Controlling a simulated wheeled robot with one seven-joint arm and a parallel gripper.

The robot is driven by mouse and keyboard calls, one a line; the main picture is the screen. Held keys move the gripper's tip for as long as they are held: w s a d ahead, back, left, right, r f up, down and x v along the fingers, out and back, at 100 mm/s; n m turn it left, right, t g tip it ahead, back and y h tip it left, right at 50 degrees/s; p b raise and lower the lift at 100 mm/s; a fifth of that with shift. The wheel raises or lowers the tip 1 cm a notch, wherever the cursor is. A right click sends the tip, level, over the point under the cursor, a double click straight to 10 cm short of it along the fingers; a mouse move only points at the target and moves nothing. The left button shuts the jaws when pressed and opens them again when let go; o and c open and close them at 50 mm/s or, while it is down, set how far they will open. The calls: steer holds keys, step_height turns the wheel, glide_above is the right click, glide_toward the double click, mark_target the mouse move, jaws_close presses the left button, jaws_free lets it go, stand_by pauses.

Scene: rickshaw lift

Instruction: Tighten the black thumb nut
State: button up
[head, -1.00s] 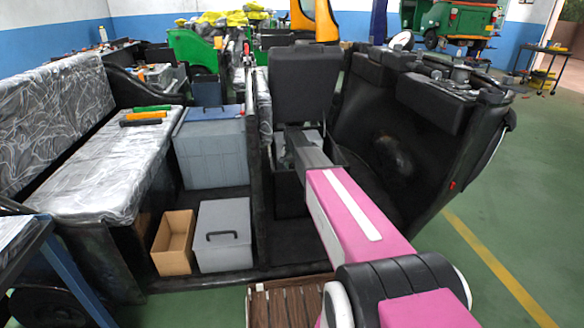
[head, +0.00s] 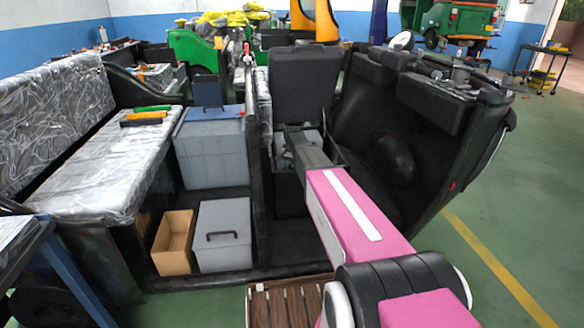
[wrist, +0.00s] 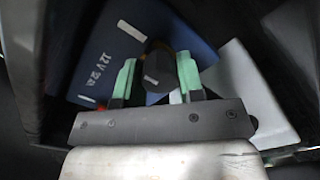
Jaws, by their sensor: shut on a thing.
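In the wrist view, the black thumb nut (wrist: 158,72) sits between the two green-tipped fingers of my gripper (wrist: 157,80). The fingers are closed on it from both sides. A pale mark shows on the nut's face. Behind it lies a dark blue battery (wrist: 120,38) with "12 V" lettering. In the head view, my arm reaches into the open compartment below the raised black seat (head: 304,82). The nut and my fingertips are hidden there by my own arm and the compartment.
A pale grey-white block (wrist: 245,95) lies right of the battery. Dark compartment walls stand close around my gripper. In the head view, grey boxes (head: 222,238) and an open cardboard box (head: 174,243) stand left of the compartment. Green floor is open at right.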

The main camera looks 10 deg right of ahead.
steer(key=o, duration=0.9)
step_height(320, 180, up, 8)
steer(key=shift+f, duration=0.2)
steer(key=shift+s, duration=0.1)
